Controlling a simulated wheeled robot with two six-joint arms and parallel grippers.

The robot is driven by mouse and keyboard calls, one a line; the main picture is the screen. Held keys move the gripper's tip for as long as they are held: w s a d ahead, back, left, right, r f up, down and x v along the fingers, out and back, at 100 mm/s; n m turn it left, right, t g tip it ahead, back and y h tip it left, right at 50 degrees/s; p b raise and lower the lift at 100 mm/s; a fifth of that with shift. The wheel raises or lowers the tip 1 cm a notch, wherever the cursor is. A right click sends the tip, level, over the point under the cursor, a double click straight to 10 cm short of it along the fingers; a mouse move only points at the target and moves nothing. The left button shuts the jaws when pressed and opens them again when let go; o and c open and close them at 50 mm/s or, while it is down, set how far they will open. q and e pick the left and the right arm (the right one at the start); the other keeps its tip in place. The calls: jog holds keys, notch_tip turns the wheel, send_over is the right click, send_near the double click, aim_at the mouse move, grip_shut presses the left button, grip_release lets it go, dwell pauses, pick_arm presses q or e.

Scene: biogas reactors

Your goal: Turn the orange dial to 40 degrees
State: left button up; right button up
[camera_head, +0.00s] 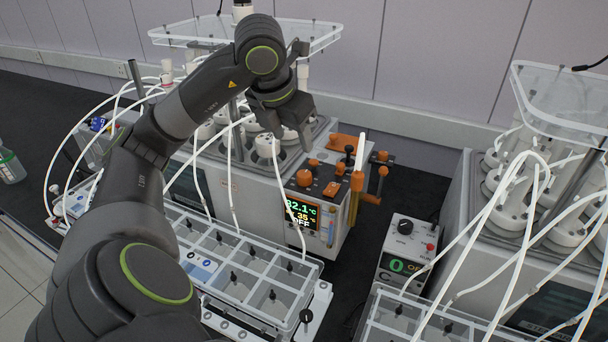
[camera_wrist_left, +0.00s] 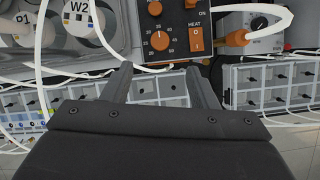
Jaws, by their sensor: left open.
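The orange dial (camera_wrist_left: 160,41) sits on the dark top panel of a water-bath unit, with a number scale around it. Its pointer seems to face up, near 30, but the mark is small. The dial also shows in the head view (camera_head: 304,178). My left gripper (camera_head: 291,128) hangs above and behind the panel in the head view. Its two fingers in the left wrist view (camera_wrist_left: 159,72) are spread with nothing between them, just below the dial in the picture and apart from it. My right gripper is out of view.
Beside the dial are an orange heat switch (camera_wrist_left: 196,38) and another orange knob (camera_wrist_left: 155,9). A display (camera_head: 302,213) reads about 32.1, 35 and OFF. White tubes (camera_head: 277,180) run near the panel. A grey control box (camera_head: 407,250) stands to the right.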

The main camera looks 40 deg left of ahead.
aim_at(305, 173)
pick_arm(q)
jog(key=b+x, duration=0.4)
jog(key=x, duration=0.7)
jog(key=shift+d+b, duration=0.1)
jog(key=shift+b, duration=0.3)
jog(key=shift+b+x, duration=0.4)
jog(key=shift+x, duration=0.35)
